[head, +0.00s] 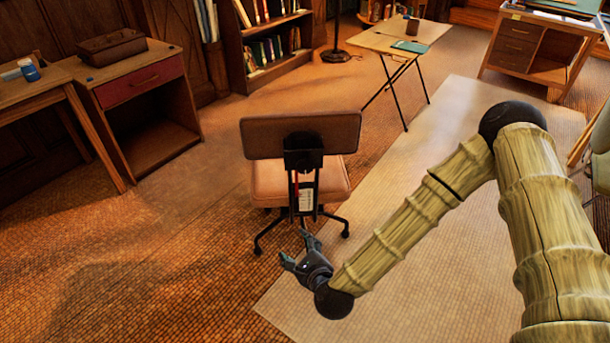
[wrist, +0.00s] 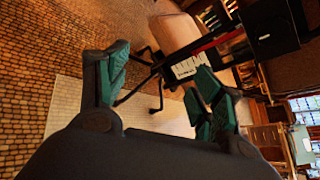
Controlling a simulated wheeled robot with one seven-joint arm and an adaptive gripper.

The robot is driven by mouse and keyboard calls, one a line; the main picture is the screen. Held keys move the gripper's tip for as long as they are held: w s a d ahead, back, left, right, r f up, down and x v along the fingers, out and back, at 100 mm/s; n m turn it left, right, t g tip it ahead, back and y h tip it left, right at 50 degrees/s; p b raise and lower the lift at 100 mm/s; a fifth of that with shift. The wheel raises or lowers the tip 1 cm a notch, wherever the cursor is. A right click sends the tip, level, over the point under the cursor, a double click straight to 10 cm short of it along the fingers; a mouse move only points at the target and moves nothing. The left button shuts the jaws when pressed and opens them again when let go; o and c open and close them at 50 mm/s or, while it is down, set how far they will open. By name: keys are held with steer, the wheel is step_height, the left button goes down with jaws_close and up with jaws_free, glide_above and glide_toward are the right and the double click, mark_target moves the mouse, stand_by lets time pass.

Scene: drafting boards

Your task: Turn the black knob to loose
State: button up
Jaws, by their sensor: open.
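A brown office chair (head: 300,132) stands in the middle of the head view with its back towards me. A black bracket (head: 303,152) sits on the rear of its backrest, with a black upright below it. A white label (head: 306,198) and a red strip are on the upright; the label also shows in the wrist view (wrist: 187,67). I cannot pick out the black knob clearly against the black bracket. My gripper (head: 295,250) is open and empty, below and in front of the chair's upright, apart from it. In the wrist view its green fingers (wrist: 155,85) are spread, with the chair beyond them.
A pale mat (head: 420,240) lies on the floor under my arm. A desk with a red drawer (head: 140,80) stands at left, a bookcase (head: 262,45) behind. A folding table (head: 405,38) and a wooden desk (head: 530,45) are at the back right. The floor left of the chair is clear.

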steer(key=w+r+m+t+h+b, duration=0.1)
steer(key=w+r+m+t+b, duration=0.1)
steer(key=w+r+m+t, duration=0.3)
steer(key=m+t+h+b, duration=0.1)
steer(key=m+h, duration=0.2)
steer(key=m, duration=0.6)
glide_toward(305, 170)
steer(key=shift+n, duration=0.3)
steer(key=w, duration=0.7)
steer(key=w+a, duration=0.1)
steer(key=w, duration=0.3)
steer(key=shift+r, duration=0.1)
steer(key=shift+c, duration=0.3)
steer(key=shift+d, duration=0.1)
steer(key=c, duration=1)
